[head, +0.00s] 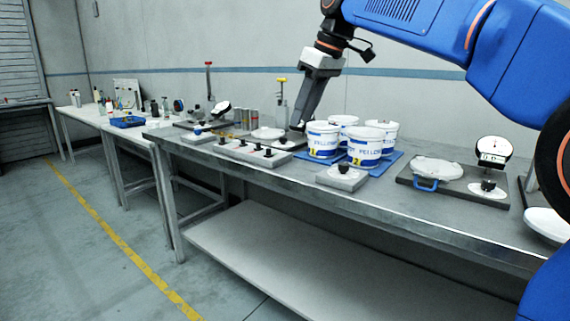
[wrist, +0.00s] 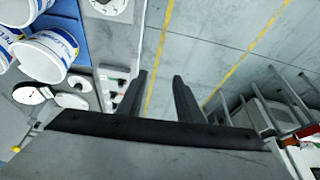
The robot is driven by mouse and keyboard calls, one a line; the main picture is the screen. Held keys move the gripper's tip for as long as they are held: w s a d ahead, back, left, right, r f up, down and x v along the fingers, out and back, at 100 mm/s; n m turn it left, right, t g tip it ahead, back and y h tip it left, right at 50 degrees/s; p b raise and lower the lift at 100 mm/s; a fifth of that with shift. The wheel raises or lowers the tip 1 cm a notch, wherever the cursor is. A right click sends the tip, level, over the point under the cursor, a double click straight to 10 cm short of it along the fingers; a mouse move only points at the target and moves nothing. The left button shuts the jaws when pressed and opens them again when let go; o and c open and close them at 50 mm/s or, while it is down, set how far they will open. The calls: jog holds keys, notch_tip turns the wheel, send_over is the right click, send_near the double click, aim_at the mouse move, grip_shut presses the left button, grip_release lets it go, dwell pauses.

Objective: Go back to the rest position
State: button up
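My gripper (head: 300,126) is above the long workbench in the head view, with its dark fingers slanting down behind and left of the white buckets. In the wrist view the two fingers of my gripper (wrist: 161,75) stand apart with nothing between them; bare floor shows through the gap. The white buckets with blue labels, such as one with a yellow 2 (head: 365,147) and one with a yellow 1 (head: 322,142), stand on a blue mat (head: 388,161). A bucket (wrist: 47,56) also shows at the left of the wrist view.
A grey block with several black knobs (head: 238,149) lies left of the buckets. A single-knob block (head: 341,178) is at the front edge. A grey plate with a blue handle (head: 426,184) and a dial (head: 494,150) are at right. The floor (head: 90,250) in front is clear.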

jog(key=s+d+f+m+t+h, duration=0.2)
jog(key=s+d+f+m, duration=0.4)
jog(key=s+d+f, duration=0.95)
jog(key=s+d+f+m, duration=0.2)
jog(key=s+d+f, duration=0.2)
jog(key=s+f, duration=0.4)
jog(key=s+d+f+m+h, duration=0.1)
jog(key=s+d+f+m, duration=0.2)
jog(key=f, duration=0.9)
jog(key=s+d, duration=0.2)
jog(key=s, duration=0.2)
jog(key=shift+s+h, duration=0.3)
jog(key=shift+s, duration=0.1)
